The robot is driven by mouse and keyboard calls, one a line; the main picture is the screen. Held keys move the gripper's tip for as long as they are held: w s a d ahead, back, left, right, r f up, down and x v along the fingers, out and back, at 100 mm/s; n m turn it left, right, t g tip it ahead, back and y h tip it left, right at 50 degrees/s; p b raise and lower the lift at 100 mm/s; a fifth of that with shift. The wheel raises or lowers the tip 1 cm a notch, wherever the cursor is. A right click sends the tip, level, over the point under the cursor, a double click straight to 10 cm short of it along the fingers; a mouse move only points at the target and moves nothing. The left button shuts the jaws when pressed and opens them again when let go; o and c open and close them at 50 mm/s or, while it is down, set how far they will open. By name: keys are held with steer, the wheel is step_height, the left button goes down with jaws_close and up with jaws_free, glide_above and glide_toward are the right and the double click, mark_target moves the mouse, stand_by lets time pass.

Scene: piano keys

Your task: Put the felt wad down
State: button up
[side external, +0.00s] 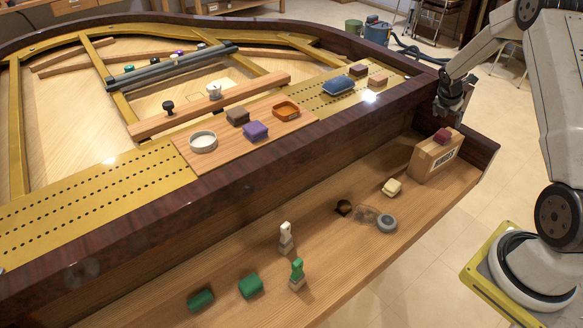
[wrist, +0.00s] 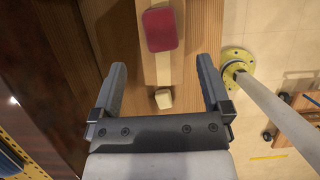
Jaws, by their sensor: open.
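A dark red block (side external: 442,135), which looks like the felt wad, rests on top of a wooden box (side external: 432,158) at the right end of the wooden ledge. In the wrist view the red block (wrist: 164,29) lies beyond the fingertips, not between them. My gripper (side external: 450,112) is above the box, apart from the red block. In the wrist view my gripper (wrist: 162,68) is open, with nothing held between its fingers. A small cream block (wrist: 163,98) shows lower down between the fingers; it also lies on the ledge in the side view (side external: 392,187).
The dark piano rim (side external: 250,180) runs behind the ledge (side external: 350,250). On the ledge are a grey round piece (side external: 387,223), a white figure (side external: 286,238) and several green pieces (side external: 251,286). A wooden board (side external: 195,165) with a purple block (side external: 255,131) lies inside the piano.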

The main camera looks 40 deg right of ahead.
steer(key=shift+v, duration=1.95)
steer(key=shift+a, duration=0.1)
steer(key=w+a+r+m+t+y, duration=0.15)
steer(key=a+m, duration=0.25)
steer(key=a, duration=0.7)
steer(key=a+r+m+y, duration=0.1)
steer(key=a+r+m, duration=0.25)
steer(key=a, duration=0.75)
steer(key=s+a+m+y, duration=0.1)
steer(key=s+a+m, duration=0.4)
steer(key=a, duration=0.3)
steer(key=s+a+m+t+y, duration=0.1)
steer(key=s+a+m, duration=0.4)
steer(key=a, duration=0.4)
steer(key=shift+s+r, duration=0.35)
steer(key=shift+s, duration=0.35)
